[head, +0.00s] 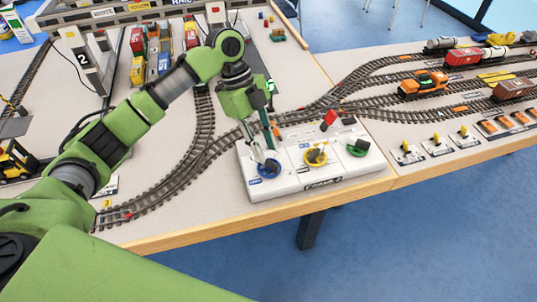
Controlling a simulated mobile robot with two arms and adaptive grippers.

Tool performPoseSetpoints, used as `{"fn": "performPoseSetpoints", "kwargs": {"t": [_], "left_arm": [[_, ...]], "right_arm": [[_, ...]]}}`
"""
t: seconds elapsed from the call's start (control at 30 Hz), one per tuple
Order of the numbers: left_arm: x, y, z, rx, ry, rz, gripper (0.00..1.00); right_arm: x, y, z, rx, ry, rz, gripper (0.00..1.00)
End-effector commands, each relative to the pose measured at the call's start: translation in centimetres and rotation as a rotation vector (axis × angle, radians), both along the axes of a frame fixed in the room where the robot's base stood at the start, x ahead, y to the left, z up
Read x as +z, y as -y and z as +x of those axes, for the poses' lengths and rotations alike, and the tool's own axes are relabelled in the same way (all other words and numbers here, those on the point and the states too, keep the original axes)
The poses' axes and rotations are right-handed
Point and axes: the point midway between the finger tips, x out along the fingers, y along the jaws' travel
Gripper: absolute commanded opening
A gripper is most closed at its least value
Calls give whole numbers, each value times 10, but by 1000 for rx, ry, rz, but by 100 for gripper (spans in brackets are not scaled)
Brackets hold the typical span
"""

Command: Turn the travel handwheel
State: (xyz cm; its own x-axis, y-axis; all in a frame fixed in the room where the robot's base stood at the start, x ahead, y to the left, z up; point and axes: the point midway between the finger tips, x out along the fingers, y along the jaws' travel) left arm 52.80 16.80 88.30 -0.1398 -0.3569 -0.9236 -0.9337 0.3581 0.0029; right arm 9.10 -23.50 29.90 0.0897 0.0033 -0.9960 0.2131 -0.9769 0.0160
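A white control box (330,183) stands at the table's front edge with three small handwheels on top: a blue one (268,174) at the left, a yellow one (316,157) in the middle and a green one (357,147) at the right. Their labels are too small to read, so I cannot tell which is the travel handwheel. My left gripper (266,163) points down at the blue handwheel, its fingertips at or just above it. Its fingers partly cover that wheel. I cannot tell whether they grip it. My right gripper is not in view.
A red lever or flag (330,118) stands up behind the yellow wheel. Model tracks curve behind and left of the box. An orange locomotive (423,83) and several small levers (437,146) are to the right. A crane leg marked 2 (83,58) stands at the left.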

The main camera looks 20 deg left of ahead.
Motion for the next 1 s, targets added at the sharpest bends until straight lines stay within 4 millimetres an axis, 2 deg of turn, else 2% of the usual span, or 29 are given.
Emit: {"fn": "performPoseSetpoints", "kwargs": {"t": [0.1,0.23,0.6,0.63,0.7,1.0], "left_arm": [[-17,7,-3,0,-1,-1,25],[-29,11,-5,0,-1,-1,25],[-34,14,-5,-1,0,0,25],[-34,14,-5,-1,0,0,20],[-34,14,-5,-1,0,0,2],[-33,13,-5,6,1,0,0]], "right_arm": [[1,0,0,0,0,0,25],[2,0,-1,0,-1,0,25],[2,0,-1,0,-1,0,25],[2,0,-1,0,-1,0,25],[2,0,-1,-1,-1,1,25],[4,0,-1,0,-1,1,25]]}}
